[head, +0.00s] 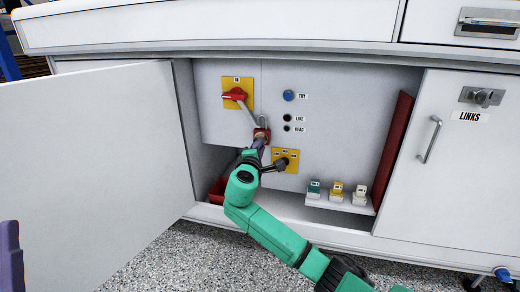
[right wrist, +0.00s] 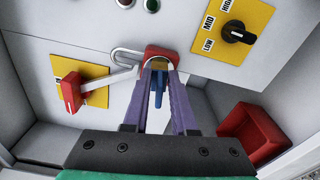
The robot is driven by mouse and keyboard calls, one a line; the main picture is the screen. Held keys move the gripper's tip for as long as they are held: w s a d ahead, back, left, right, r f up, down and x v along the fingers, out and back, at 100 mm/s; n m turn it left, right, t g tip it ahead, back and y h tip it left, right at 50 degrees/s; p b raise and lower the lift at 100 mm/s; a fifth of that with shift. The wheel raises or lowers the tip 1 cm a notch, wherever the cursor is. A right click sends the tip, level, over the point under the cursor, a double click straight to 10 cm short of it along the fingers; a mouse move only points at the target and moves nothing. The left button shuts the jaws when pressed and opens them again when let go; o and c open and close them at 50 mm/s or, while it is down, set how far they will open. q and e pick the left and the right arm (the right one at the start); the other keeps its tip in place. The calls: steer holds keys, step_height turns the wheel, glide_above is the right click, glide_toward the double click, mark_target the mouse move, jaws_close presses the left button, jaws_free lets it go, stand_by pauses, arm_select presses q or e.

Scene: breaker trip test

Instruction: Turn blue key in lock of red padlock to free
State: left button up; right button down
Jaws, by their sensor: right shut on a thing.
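The red padlock (head: 262,134) hangs by its silver shackle at the end of the grey lever of the red rotary switch (head: 235,95), in the open cabinet. The right wrist view shows the padlock (right wrist: 162,51) beyond my fingertips, with the shackle (right wrist: 125,54) to its left. The blue key (right wrist: 158,88) is between the purple fingers of my right gripper (right wrist: 160,68), which is shut on it at the padlock's face. The fingers hide how deep the key sits. In the head view my right gripper (head: 260,145) covers the key. A purple piece of my left gripper (head: 10,255) shows at the left edge.
A yellow plate with a black selector knob (head: 281,164) is close to the right of my gripper. A red bin (head: 217,190) stands low left. A shelf (head: 325,203) holds several small labelled blocks. The open door (head: 90,170) bounds the left; a red panel (head: 393,150) stands right.

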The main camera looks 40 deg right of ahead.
steer(key=c, duration=1.1)
jaws_free()
steer(key=shift+c, duration=0.2)
steer(key=o, duration=0.5)
